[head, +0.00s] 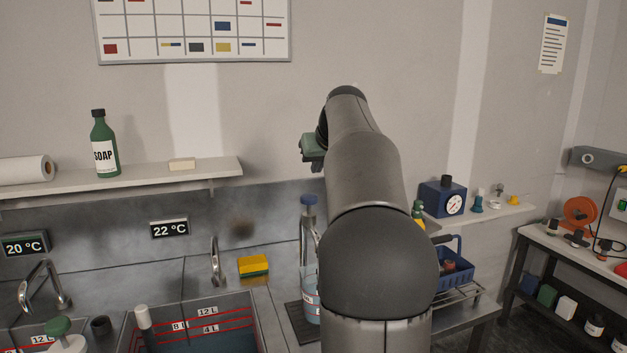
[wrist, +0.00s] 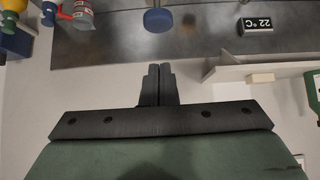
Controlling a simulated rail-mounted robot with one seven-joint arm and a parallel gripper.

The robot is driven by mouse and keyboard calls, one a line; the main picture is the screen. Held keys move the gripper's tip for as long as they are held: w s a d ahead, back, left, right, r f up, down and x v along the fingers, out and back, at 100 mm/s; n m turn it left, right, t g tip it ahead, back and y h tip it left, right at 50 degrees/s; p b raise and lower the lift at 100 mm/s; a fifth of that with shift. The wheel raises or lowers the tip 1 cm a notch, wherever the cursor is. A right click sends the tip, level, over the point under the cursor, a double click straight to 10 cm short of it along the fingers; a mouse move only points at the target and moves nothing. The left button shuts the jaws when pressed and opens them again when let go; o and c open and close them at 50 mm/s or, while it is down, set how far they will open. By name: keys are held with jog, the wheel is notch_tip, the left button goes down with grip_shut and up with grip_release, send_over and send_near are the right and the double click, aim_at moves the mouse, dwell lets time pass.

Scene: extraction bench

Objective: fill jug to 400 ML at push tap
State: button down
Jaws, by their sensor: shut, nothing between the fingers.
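The push tap (head: 309,202) stands at the back of the bench in the head view, a metal column with a blue cap. In the wrist view its blue cap (wrist: 158,19) shows at the top, apart from my fingers. A clear jug (head: 311,298) with a bluish tint and red and white markings stands below the tap, on a dark mat (head: 297,322). My arm hides its right part, and I cannot read its level. My gripper (wrist: 158,72) is shut and empty. In the head view my arm hides the fingers; the green gripper body shows above the tap.
A sink (head: 255,325) with red level lines lies left of the jug. A yellow sponge (head: 253,266) and a curved faucet (head: 215,262) stand nearby. A shelf (head: 225,168) holds a soap bottle (head: 104,145). A blue basket (head: 456,271) is right of my arm.

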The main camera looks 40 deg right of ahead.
jog(key=shift+v, duration=1.25)
dwell(0.4)
jog(key=s+a+f+n+g+y, duration=0.1)
jog(key=s+a+f+g, duration=0.15)
jog(key=a+f, duration=0.7)
jog(key=s+a+f+g+y, duration=0.1)
jog(key=s+a+f+y, duration=0.15)
jog(key=a+f, duration=0.65)
jog(key=s+a+f+n+g, duration=0.1)
jog(key=s+a+f+g, duration=0.1)
jog(key=s+a+f, duration=0.5)
jog(key=s+a+f+n+g, duration=0.2)
jog(key=s+a+f, duration=0.6)
jog(key=s, duration=0.7)
jog(key=shift+s+a+f, duration=0.2)
jog(key=shift+a+f, duration=0.15)
jog(key=shift+a, duration=0.35)
